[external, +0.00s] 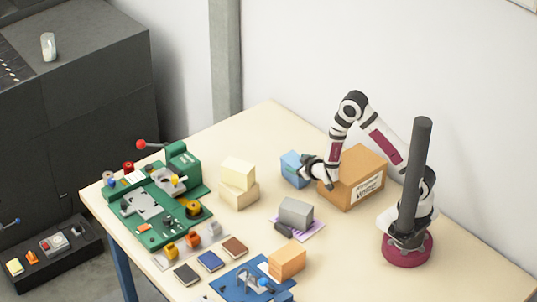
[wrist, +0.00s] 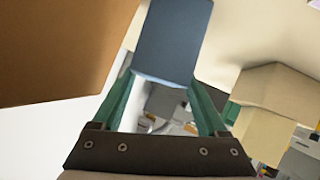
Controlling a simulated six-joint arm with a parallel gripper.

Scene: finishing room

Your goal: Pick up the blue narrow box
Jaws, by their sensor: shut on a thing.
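The blue narrow box (external: 292,168) is at the back of the table, left of the large cardboard box, in the external view. My gripper (external: 308,171) reaches it from the right and is shut on it. In the wrist view the blue box (wrist: 173,42) sits between the two green fingers of my gripper (wrist: 163,88), its far end cut off by the top edge. I cannot tell whether the box touches the table.
The large cardboard box (external: 352,180) stands close beside my gripper. Stacked cream boxes (external: 239,184) stand to the left. A grey block (external: 295,212) lies in front on a purple sheet. A green machine (external: 160,195), an orange box (external: 287,262) and small coloured blocks fill the left and front.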

